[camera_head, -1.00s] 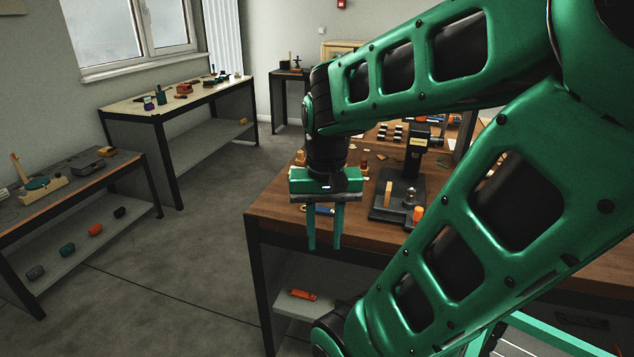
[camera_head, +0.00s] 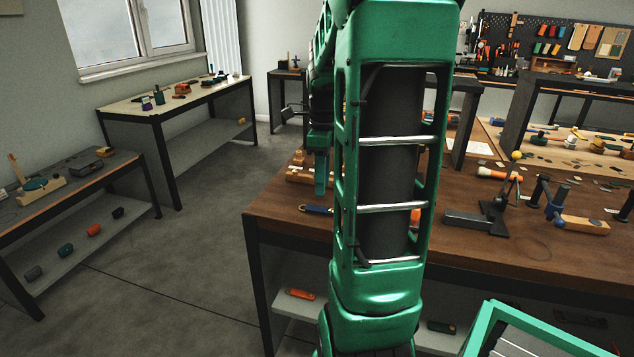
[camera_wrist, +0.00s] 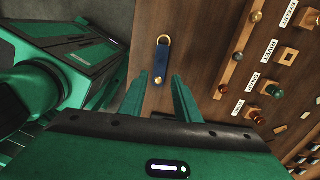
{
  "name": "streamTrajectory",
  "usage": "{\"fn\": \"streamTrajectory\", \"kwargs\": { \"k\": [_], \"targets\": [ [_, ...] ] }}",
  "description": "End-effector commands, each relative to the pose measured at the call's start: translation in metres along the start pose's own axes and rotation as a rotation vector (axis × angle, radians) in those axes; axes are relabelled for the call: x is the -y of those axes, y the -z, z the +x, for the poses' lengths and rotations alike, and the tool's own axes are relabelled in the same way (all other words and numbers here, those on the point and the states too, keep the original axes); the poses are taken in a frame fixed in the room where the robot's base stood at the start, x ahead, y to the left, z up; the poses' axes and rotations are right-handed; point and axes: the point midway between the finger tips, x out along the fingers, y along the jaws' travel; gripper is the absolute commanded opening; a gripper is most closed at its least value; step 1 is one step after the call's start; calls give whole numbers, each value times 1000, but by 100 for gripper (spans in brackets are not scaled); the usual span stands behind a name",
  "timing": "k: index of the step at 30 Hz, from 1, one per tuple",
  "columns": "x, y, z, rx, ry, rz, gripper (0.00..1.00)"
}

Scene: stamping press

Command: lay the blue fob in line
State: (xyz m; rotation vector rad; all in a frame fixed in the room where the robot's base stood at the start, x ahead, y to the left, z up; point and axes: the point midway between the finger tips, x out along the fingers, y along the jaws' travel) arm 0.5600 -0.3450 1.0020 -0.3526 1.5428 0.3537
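The blue fob (camera_wrist: 161,64) is a short dark-blue strap with a brass ring at its far end and a brass stud near the other end. It lies flat on the brown wooden bench. In the head view the fob (camera_head: 316,209) is near the bench's left front edge, partly behind my arm. My gripper (camera_wrist: 159,76) is open and empty in the wrist view, its two green fingers pointing toward the fob with a gap between them. In the head view only one finger of my gripper (camera_head: 321,178) shows clearly; my arm hides the rest.
A wooden rack (camera_wrist: 237,72) with brass-coloured pieces and printed labels stands right of the fob in the wrist view. A dark stand (camera_head: 492,216) and a wood-based tool (camera_head: 584,225) sit farther right on the bench. Bare wood surrounds the fob.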

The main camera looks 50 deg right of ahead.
Motion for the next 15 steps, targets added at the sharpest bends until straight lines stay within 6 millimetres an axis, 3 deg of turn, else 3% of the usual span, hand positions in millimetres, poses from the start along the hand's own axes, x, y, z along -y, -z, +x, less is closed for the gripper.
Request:
{"fn": "streamTrajectory", "kwargs": {
  "k": [8,15],
  "targets": [
    [0,0,17,0,-1,1,30],
    [-1,0,46,-1,-3,0,30]
  ]
}}
